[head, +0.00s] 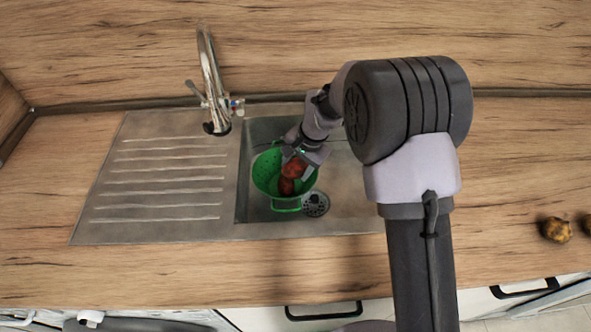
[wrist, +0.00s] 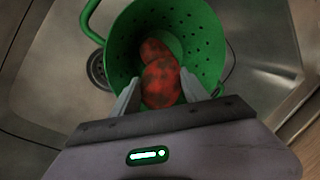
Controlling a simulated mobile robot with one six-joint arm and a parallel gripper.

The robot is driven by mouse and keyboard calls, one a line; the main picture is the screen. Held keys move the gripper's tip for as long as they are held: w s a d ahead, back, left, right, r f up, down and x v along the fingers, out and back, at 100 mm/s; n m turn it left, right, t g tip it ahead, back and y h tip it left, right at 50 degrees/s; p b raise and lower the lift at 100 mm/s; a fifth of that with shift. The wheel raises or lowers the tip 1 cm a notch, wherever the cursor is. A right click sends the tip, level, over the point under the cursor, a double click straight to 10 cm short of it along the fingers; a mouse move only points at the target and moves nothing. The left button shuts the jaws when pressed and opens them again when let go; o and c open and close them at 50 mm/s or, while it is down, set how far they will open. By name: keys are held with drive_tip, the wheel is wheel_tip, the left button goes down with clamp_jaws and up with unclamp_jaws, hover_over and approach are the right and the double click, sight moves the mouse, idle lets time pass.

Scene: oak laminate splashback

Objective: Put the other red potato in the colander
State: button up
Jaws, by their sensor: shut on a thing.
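The green colander (head: 264,180) stands in the sink basin. In the wrist view its perforated wall (wrist: 205,45) fills the upper middle. My gripper (head: 300,163) reaches down over the colander and is shut on a red potato (head: 294,168). In the wrist view this potato (wrist: 161,84) sits between the fingertips of my gripper (wrist: 160,92), within the colander's rim. Another red potato (head: 286,187) lies in the colander; in the wrist view it (wrist: 153,49) shows just beyond the held one. I cannot tell whether the two potatoes touch.
The steel sink (head: 330,222) has a drain (head: 316,204) beside the colander and a ridged drainboard (head: 160,180) to the left. A tap (head: 211,85) stands behind. A brown potato-like item (head: 556,229) lies on the wooden counter at right, with another partly cut off at the edge.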

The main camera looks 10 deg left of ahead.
drive_tip(key=shift+r, duration=0.2)
drive_tip(key=shift+f, duration=0.45)
drive_tip(key=o, duration=1.2)
